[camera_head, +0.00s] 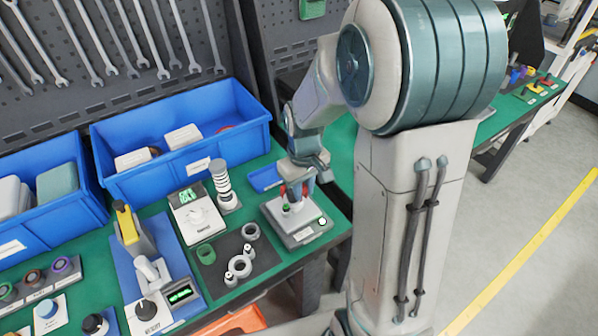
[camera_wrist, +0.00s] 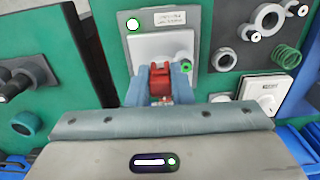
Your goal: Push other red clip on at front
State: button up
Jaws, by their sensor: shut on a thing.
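My gripper (camera_wrist: 160,88) is shut, with its blue fingers on either side of a red clip (camera_wrist: 161,76) in the wrist view. In the head view my gripper (camera_head: 297,187) points down over the white-topped test station (camera_head: 312,218) at the bench front, and red (camera_head: 284,191) shows at the fingertips. The station's white plate (camera_wrist: 150,46) lies just beyond the clip in the wrist view. A small green-ringed part (camera_wrist: 186,65) sits beside the clip, to its right. My fingers hide where the clip meets the station. I cannot make out a second clip separately.
A dark mat with rings (camera_head: 238,266) lies left of the station. Blue bins (camera_head: 240,110) line the back. The bench's front edge is close to the station.

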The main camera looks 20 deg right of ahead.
jog(key=shift+s+f+b, duration=0.15)
jog(key=shift+f+b, duration=0.25)
jog(key=shift+f, duration=0.15)
jog(key=shift+f+b, duration=1.65)
jog(key=shift+f, duration=0.55)
jog(key=shift+f+b, duration=1.35)
jog(key=shift+f, duration=0.3)
jog(key=o, duration=1)
jog(key=shift+r, duration=0.1)
jog(key=shift+r+p, duration=2.75)
jog(key=shift+r, duration=0.75)
